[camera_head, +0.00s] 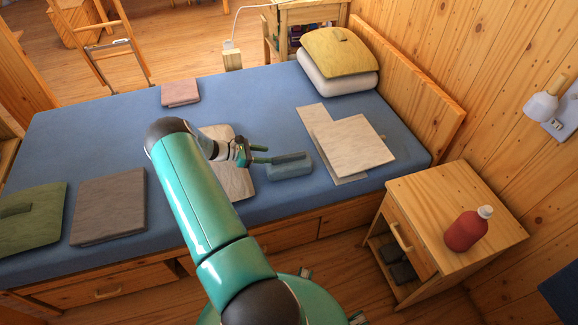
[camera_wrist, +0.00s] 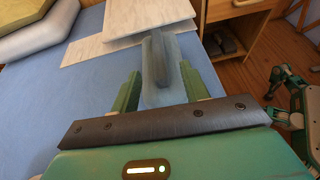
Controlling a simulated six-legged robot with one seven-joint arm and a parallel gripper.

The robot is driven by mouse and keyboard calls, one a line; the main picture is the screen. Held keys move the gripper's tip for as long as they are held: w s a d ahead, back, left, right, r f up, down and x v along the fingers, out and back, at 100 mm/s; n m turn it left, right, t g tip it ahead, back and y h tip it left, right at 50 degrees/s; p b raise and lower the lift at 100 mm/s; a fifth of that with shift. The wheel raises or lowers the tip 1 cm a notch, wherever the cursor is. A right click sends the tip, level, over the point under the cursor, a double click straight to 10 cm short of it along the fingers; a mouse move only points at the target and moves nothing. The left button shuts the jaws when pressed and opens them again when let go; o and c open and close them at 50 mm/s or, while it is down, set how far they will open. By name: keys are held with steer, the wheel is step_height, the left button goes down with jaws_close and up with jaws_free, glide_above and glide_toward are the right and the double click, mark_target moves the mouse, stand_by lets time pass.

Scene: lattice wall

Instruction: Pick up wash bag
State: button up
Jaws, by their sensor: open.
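The wash bag looks to be the blue-grey box-like item (camera_head: 291,170) with a dark raised strip along its top, lying on the blue bed (camera_head: 90,135) near its front edge. It also shows in the wrist view (camera_wrist: 161,85), straight ahead of the jaws. My gripper (camera_head: 259,155) is at the left end of the bag in the head view. In the wrist view my gripper (camera_wrist: 163,92) is open, with one green finger to each side of the bag's near end. I cannot tell whether the fingers touch it.
A beige flat item (camera_head: 228,175) lies beside the bag, and pale sheets (camera_head: 350,145) lie to its right. A pillow stack (camera_head: 338,60) sits at the back. A nightstand (camera_head: 462,200) with a red bottle (camera_head: 467,230) stands at right. Bare mattress lies behind the bag.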

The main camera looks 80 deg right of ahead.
mark_target(287, 156)
steer(key=x, duration=0.9)
steer(key=shift+s+d+f, duration=0.15)
steer(key=shift+d+f, duration=0.2)
steer(key=shift+c, duration=0.3)
jaws_close()
